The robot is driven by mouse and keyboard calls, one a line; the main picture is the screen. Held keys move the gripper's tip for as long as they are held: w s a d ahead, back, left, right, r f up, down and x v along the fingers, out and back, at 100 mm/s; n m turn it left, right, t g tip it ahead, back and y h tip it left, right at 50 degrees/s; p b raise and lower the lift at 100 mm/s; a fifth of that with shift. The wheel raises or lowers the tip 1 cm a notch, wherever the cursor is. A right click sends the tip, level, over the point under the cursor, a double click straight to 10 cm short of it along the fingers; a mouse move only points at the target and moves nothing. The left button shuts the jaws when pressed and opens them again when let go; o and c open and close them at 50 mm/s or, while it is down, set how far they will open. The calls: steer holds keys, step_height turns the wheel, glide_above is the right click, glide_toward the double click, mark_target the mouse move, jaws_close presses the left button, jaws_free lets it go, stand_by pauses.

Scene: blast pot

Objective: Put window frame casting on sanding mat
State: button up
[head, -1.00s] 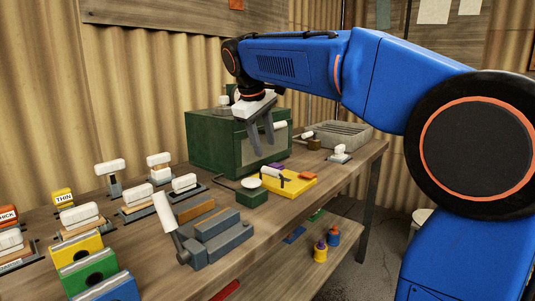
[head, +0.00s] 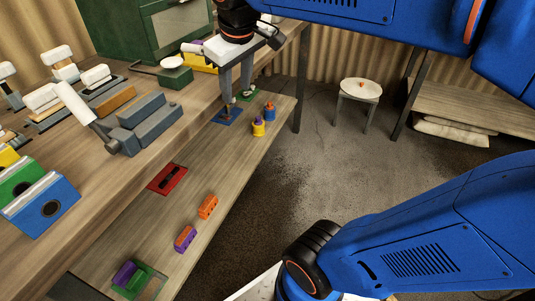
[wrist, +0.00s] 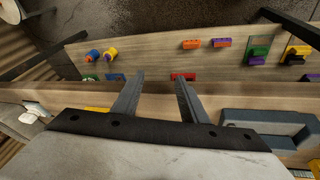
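My gripper (head: 236,97) is in front of the bench's edge, pointing down, its fingers apart and empty. In the wrist view, its fingertips (wrist: 160,79) show against the lower shelf. I cannot tell for sure which part is the window frame casting. An orange block with holes (head: 208,206) lies on the lower shelf, and it also shows in the wrist view (wrist: 191,44). A purple-and-orange block (head: 186,239) lies near it. Flat mats lie on that shelf: a red one with a dark shape (head: 174,174) and a blue one (head: 232,121). Which is the sanding mat is unclear.
A green mat (head: 152,287) with a purple block on it is at the shelf's near end. A grey vise (head: 140,124) is on the bench.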

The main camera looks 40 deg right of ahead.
steer(key=shift+o, duration=0.8)
steer(key=s+f+m+t+y, duration=0.1)
steer(key=s+f+m, duration=0.2)
steer(key=s+f, duration=0.9)
step_height(320, 180, down, 2)
steer(key=shift+s+f, duration=0.1)
steer(key=shift+s, duration=0.25)
step_height(320, 180, up, 33)
steer(key=n+g, duration=0.3)
steer(key=n, duration=0.5)
glide_above(194, 48)
steer(key=s, duration=0.2)
steer(key=shift+h, duration=0.3)
steer(key=f, duration=0.3)
steer(key=w+f, duration=0.1)
steer(key=f, duration=0.7)
steer(key=shift+w+d+f, duration=0.25)
steer(key=shift+w, duration=0.15)
steer(key=shift+w+f, duration=0.25)
steer(key=shift+f, duration=0.6)
steer(key=shift+w+f, duration=0.2)
steer(key=shift+f, duration=0.7)
steer(key=shift+w+f, duration=0.25)
steer(key=shift+f, duration=0.6)
jaws_close()
steer(key=shift+r, duration=0.15)
